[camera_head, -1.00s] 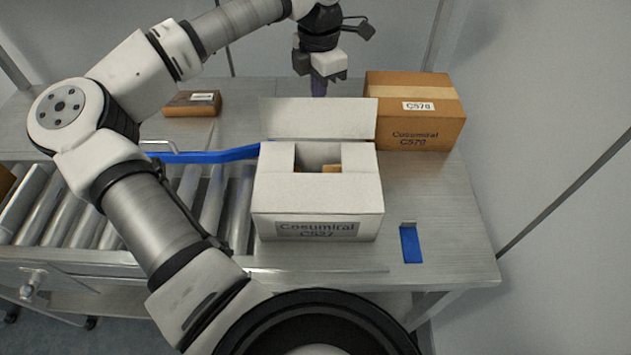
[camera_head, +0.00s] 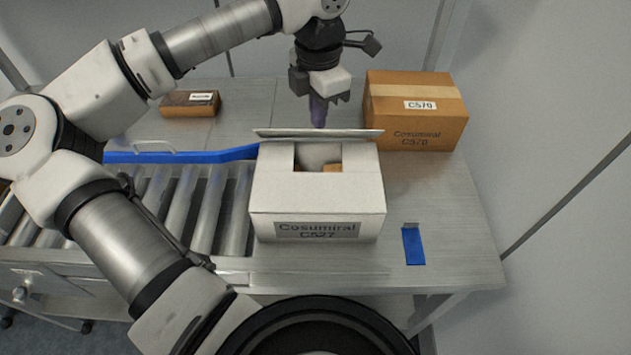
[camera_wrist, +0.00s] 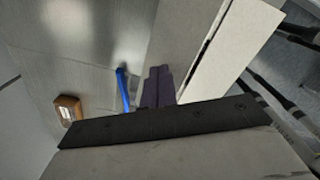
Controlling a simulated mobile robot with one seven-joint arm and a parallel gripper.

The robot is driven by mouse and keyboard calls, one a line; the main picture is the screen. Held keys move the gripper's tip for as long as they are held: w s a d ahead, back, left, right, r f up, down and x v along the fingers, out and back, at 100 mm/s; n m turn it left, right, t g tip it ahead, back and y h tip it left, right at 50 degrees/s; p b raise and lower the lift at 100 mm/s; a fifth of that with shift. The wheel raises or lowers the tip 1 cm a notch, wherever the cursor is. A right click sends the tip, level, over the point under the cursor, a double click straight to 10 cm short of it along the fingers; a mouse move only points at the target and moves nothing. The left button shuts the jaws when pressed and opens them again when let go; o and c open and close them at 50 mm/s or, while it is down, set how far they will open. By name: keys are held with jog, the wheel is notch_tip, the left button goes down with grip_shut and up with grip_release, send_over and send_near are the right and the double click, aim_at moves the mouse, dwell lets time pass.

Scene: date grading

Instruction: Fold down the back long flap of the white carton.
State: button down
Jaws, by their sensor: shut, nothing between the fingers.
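The white carton (camera_head: 265,215) stands on the table, its label facing the front. Its back long flap (camera_head: 345,133) is tilted forward and shows nearly edge-on in the head view. The short side flaps lie inward and a gap between them shows something white and something brown inside. My gripper (camera_head: 318,118) is just behind the back flap, pointing down, shut and empty; its tips are close to the flap, but I cannot tell if they touch. In the wrist view the shut fingers (camera_wrist: 158,88) are beside the carton's pale panels (camera_wrist: 235,45).
A brown carton (camera_head: 440,115) stands close at the right behind the white one. A small brown box (camera_head: 175,107) lies at the back left. A blue rail (camera_head: 190,156) and rollers (camera_head: 205,205) are at the left. A blue patch (camera_head: 413,247) lies on the table (camera_head: 450,230) at the right front.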

jog(key=shift+s, duration=0.1)
jog(key=shift+s+b, duration=0.4)
jog(key=shift+s, duration=0.95)
jog(key=shift+f, duration=0.1)
notch_tip(320, 180, down, 4)
jog(key=b, duration=0.4)
jog(key=shift+f, duration=0.2)
notch_tip(320, 180, up, 11)
jog(key=p, duration=0.6)
